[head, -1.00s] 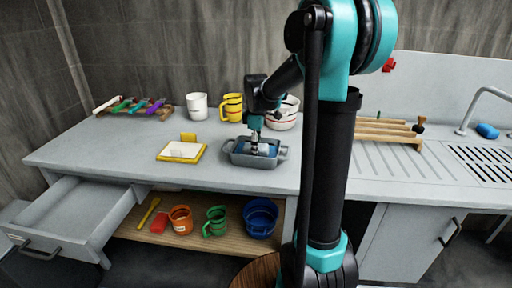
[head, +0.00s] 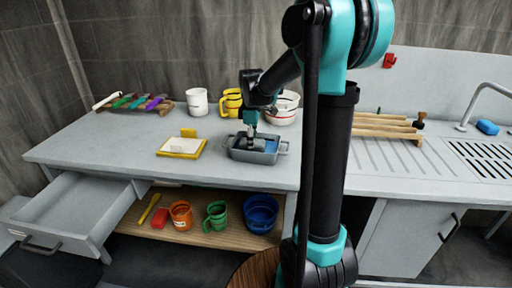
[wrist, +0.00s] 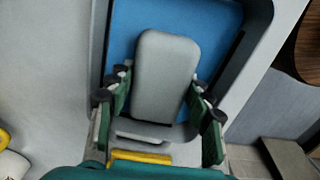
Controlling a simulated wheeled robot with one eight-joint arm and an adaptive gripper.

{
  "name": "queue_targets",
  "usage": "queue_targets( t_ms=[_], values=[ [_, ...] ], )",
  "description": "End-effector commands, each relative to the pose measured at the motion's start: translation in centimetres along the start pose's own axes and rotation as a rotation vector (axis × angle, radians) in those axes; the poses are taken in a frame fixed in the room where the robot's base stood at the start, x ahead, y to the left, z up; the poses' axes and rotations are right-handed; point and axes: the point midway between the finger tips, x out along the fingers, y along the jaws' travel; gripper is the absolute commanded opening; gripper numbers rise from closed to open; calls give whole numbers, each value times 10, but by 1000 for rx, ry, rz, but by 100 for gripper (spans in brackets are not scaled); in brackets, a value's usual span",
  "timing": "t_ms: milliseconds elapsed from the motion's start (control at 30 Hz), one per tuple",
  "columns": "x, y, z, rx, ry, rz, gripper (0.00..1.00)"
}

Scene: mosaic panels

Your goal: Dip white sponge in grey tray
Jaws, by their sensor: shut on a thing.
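The grey tray (head: 284,150) stands on the counter with blue inside it. My gripper (head: 251,133) is over the tray, pointing down. In the wrist view my gripper (wrist: 160,95) is shut on the sponge (wrist: 168,75), with a finger on each side. The sponge looks light grey there and lies against the blue area. In the head view it is small and partly hidden, so I cannot tell how deep it sits.
A yellow tray with a white pad (head: 181,147) lies left of the grey tray. A white cup (head: 197,101), a yellow cup (head: 230,103) and bowls (head: 283,108) stand behind. A drawer (head: 75,215) is open at left. Wooden bars (head: 385,132) lie at right.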

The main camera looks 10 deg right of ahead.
Motion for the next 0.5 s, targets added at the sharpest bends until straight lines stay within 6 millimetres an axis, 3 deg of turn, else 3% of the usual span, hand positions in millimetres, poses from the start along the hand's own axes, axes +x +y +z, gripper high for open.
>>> queue_targets(
  t_ms=[500],
  values=[
    [0,0,12,1,0,0,28]
  ],
)
